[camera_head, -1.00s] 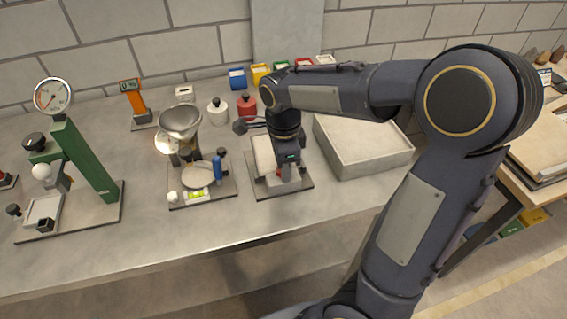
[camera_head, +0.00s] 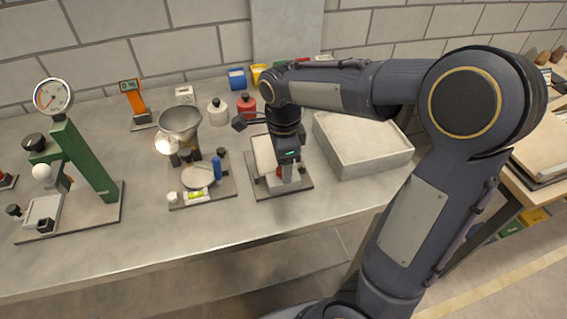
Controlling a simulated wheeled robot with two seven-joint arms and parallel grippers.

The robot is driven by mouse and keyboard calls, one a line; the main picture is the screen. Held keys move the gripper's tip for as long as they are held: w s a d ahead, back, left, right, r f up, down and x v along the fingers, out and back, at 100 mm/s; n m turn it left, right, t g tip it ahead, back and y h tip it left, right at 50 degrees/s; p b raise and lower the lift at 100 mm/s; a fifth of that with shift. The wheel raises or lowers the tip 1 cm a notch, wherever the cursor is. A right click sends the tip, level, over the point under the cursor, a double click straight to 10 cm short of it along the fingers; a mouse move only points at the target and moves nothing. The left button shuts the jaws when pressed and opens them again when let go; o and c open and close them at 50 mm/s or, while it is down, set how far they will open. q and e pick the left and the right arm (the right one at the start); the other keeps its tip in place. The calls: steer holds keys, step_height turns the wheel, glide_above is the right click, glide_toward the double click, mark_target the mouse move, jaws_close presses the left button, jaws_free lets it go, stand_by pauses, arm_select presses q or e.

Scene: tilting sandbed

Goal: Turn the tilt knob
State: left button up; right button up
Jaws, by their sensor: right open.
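The tilting sandbed appears to be the small device with a pale tray on a dark base plate (camera_head: 262,188) at the middle of the bench. A small red part (camera_head: 278,171) shows at its front, close to my fingers; I cannot tell whether it is the tilt knob. My right gripper (camera_head: 287,176) points down over the right half of this device, its jaws open. The gripper and wrist hide much of the device, and whether the fingers touch the red part cannot be told. My left gripper is not in view.
Left of the device stands a funnel (camera_head: 180,122) stand with a blue handle. A green gauge press (camera_head: 88,165) is farther left. A large grey tray (camera_head: 370,158) lies to the right. A red weight (camera_head: 246,106) and colored bins stand behind. The bench front is clear.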

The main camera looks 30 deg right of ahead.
step_height(320, 180, up, 7)
steer(key=shift+f, duration=0.1)
stand_by(0.6)
steer(key=s+a+f+n+t+y, duration=0.2)
steer(key=s+n+t, duration=0.1)
steer(key=s+n, duration=0.5)
steer(key=s+a+f+n+t+y, duration=0.1)
steer(key=s+a+f+n+t, duration=0.1)
steer(key=s+n, duration=0.7)
steer(key=shift+n+t+y, duration=0.4)
steer(key=shift+n, duration=1.1)
steer(key=shift+a, duration=0.1)
